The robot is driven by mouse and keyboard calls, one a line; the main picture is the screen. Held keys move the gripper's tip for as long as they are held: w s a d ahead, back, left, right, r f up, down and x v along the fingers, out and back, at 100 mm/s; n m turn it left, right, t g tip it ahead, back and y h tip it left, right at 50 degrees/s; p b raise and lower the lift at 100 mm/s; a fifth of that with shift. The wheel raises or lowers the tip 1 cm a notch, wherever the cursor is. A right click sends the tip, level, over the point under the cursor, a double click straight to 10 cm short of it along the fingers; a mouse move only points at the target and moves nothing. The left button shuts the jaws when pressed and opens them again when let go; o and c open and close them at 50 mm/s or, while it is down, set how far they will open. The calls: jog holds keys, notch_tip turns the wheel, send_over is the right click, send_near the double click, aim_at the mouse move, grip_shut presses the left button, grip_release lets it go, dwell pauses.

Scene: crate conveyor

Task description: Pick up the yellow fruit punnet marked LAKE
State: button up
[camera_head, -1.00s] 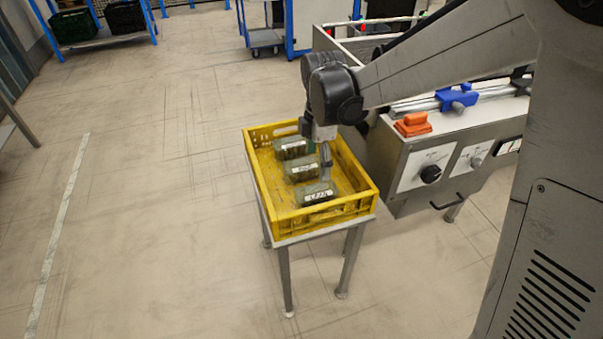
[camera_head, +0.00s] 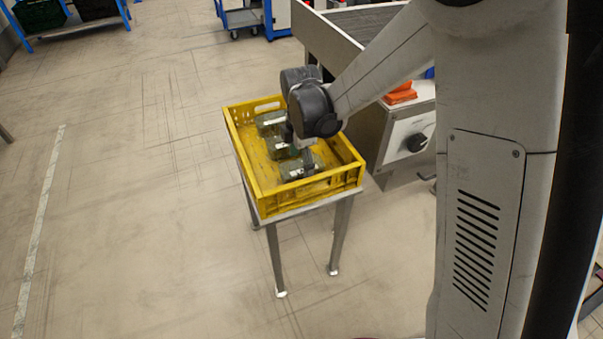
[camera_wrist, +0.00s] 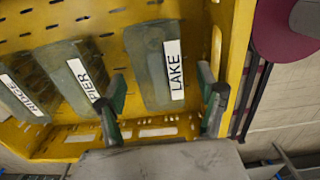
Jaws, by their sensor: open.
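The punnet marked LAKE (camera_wrist: 150,72) is grey-green, not yellow, with a white label. It lies in a yellow crate (camera_wrist: 95,18), last in a row and close to the crate wall at the picture's right. My gripper (camera_wrist: 163,85) is open, with one finger on each side of the LAKE punnet's near end and nothing gripped. In the head view my gripper (camera_head: 294,172) reaches down into the yellow crate (camera_head: 310,193) at the front punnet (camera_head: 314,160), which my wrist partly hides; its label is not readable there.
Two similar punnets, marked with words ending in IDGE (camera_wrist: 25,90) and IER (camera_wrist: 75,70), lie beside it; my left finger is close to the second. The crate stands on a small table (camera_head: 276,262). A machine with an orange block (camera_head: 400,94) stands right of it.

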aim_at(301, 165)
notch_tip(301, 165, down, 4)
jog(key=shift+w+r+b, duration=0.1)
jog(key=shift+r+b, duration=0.15)
jog(key=shift+b, duration=0.25)
jog(key=c, duration=1.4)
jog(key=shift+o, duration=0.2)
jog(key=shift+r, duration=0.15)
